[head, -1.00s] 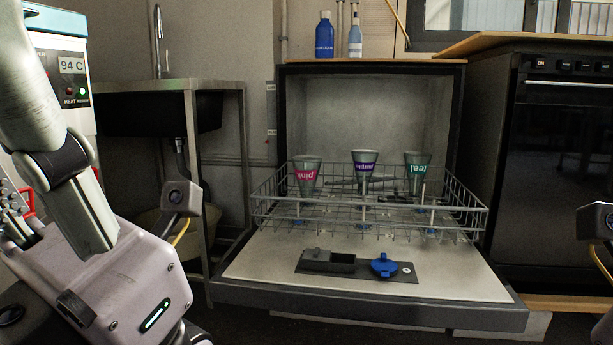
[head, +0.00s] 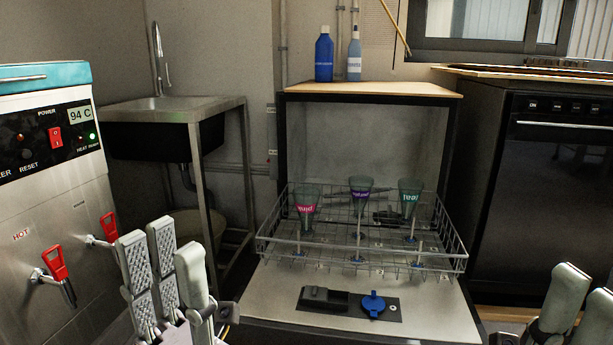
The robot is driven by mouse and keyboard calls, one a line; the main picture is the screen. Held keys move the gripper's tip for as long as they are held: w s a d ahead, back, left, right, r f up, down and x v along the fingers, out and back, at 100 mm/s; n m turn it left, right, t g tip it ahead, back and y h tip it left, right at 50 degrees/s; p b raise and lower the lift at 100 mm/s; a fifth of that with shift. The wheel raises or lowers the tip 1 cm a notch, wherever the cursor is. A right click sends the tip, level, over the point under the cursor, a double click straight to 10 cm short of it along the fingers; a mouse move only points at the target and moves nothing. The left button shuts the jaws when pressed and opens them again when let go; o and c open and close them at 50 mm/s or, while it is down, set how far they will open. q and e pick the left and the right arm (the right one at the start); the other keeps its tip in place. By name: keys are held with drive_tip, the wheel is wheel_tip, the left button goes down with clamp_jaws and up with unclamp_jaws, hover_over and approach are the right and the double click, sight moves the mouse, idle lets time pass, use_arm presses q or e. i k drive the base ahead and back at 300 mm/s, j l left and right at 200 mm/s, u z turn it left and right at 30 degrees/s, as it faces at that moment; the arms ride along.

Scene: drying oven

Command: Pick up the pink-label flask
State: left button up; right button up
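The pink-label flask (head: 306,205) stands upside down at the left of the wire rack (head: 363,258), its wide end up and its label inverted. A purple-label flask (head: 360,193) and a teal-label flask (head: 409,197) stand the same way to its right. My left gripper (head: 174,245) is low at left with its fingers pointing up, apart and empty, well short of the rack. My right gripper (head: 582,285) is partly in view at the lower right edge. Its fingers point up, and its opening is not clear.
The rack sits over the lowered door (head: 270,300) of an open washer, which has a blue dispenser cap (head: 373,304). A heater (head: 50,190) with red taps stands close at left. A sink (head: 170,115) is behind. Two bottles stand on the washer top (head: 375,88). A dark oven (head: 560,200) is at right.

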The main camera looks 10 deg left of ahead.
sight(305, 197)
drive_tip(key=i+z, duration=0.15)
drive_tip(key=i, duration=0.35)
drive_tip(key=i+j+z, duration=0.15)
drive_tip(key=i, duration=0.3)
drive_tip(key=i+j+z, duration=0.15)
drive_tip(key=i, duration=0.35)
